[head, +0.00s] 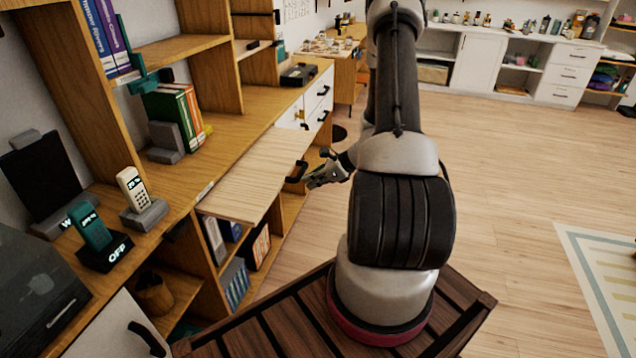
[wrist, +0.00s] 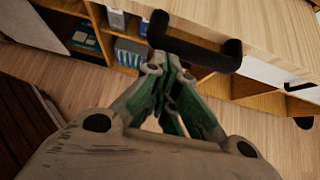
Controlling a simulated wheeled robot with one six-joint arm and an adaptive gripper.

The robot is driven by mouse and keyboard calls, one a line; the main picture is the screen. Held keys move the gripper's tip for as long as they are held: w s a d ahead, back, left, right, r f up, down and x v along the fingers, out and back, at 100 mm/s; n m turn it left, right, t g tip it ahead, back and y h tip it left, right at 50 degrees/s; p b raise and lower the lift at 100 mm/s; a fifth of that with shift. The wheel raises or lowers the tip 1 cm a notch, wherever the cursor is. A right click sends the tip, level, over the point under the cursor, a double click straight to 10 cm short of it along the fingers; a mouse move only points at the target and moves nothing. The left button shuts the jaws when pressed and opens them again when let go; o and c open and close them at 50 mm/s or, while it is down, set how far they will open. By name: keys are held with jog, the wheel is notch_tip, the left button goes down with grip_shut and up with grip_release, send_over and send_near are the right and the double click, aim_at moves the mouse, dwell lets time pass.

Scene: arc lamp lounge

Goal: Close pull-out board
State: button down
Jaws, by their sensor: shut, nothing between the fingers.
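The pull-out board (head: 245,180) is a light wooden panel that sticks out from the desk-height cabinet, over open shelves. Its black handle (head: 297,171) is on its front edge. My gripper (head: 314,181) is shut and empty just in front of the handle, at the board's height. In the wrist view the board (wrist: 260,25) fills the top right and its black handle (wrist: 195,48) lies right beyond the tips of my gripper (wrist: 160,62). I cannot tell whether the fingertips touch the handle.
Shelves with books and binders (head: 253,246) lie under the board. White drawers (head: 318,92) are farther along the cabinet. Cordless phones (head: 138,192) stand on the counter at the left. The wooden floor (head: 520,170) to the right is clear, with a rug (head: 600,270) at the edge.

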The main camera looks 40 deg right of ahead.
aim_at(259, 168)
jog(key=w+a, duration=0.4)
jog(key=w, duration=0.1)
jog(key=w+a, duration=0.4)
jog(key=w, duration=0.1)
jog(key=w+a, duration=0.4)
jog(key=w, duration=0.1)
jog(key=shift+w, duration=0.2)
jog(key=shift+r, duration=0.1)
